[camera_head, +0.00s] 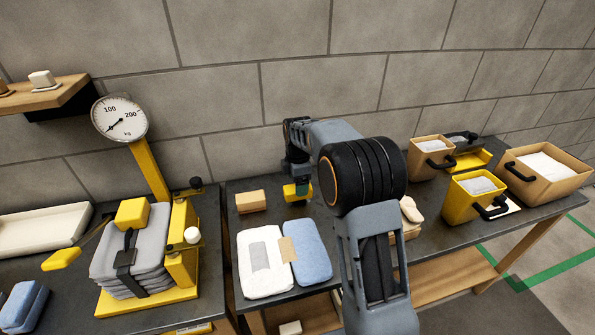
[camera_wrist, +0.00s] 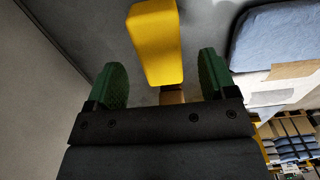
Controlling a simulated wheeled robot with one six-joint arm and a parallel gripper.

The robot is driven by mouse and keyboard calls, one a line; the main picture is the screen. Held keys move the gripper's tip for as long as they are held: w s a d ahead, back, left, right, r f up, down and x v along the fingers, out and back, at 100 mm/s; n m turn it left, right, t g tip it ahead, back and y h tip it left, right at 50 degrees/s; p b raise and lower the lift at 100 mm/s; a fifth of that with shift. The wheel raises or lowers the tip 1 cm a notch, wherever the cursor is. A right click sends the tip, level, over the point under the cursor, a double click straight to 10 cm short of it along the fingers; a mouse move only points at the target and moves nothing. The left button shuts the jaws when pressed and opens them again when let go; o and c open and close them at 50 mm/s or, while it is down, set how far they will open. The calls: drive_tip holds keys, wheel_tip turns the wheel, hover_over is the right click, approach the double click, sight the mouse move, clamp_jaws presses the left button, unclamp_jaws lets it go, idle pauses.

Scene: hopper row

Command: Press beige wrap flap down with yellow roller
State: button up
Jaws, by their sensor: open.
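The yellow roller (camera_head: 292,196) sits on the dark table near the back, partly hidden by my gripper (camera_head: 301,188). In the wrist view the yellow roller (camera_wrist: 155,42) shows as a yellow block between the green fingers of my gripper (camera_wrist: 161,70). The fingers are apart, with a gap on each side of the block. The beige wrap flap (camera_head: 288,249) lies across the seam between a white bundle (camera_head: 256,275) and a blue bundle (camera_head: 312,253), in front of the roller. The flap (camera_wrist: 291,70) also shows at the right of the wrist view.
A small tan block (camera_head: 250,202) lies left of the roller. A yellow press with grey cloths (camera_head: 130,265) stands on the left table. Yellow (camera_head: 460,208) and tan bins (camera_head: 547,180) stand at right. My arm hides part of the table's middle.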

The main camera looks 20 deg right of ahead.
drive_tip(key=shift+f, duration=1.1)
drive_tip(key=shift+c, duration=0.3)
drive_tip(key=c, duration=1.1)
drive_tip(key=shift+o, duration=0.2)
drive_tip(key=shift+r, duration=0.15)
drive_tip(key=shift+r+p, duration=2.3)
drive_tip(key=shift+r, duration=0.6)
